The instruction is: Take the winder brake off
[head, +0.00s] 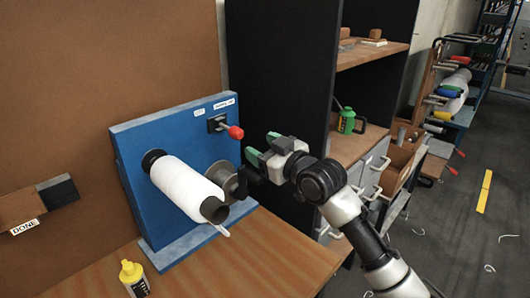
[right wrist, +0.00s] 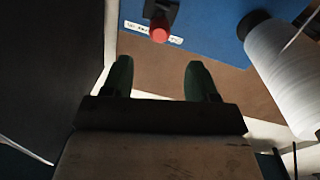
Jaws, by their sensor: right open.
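The brake lever has a red knob (head: 235,132) and a black mount on the blue winder panel (head: 190,125), below a white label too small to read. The red knob also shows at the top of the right wrist view (right wrist: 159,31), beyond the fingertips. My right gripper (head: 262,149) is open and empty, just to the right of the knob and apart from it. Its two green fingers (right wrist: 160,78) are spread in the right wrist view. My left gripper is not in view.
A white yarn spool (head: 188,188) and a grey reel (head: 228,182) stick out from the panel below the lever. A yellow bottle (head: 134,279) stands on the wooden bench (head: 240,262). A dark cabinet (head: 275,70) stands close on the right.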

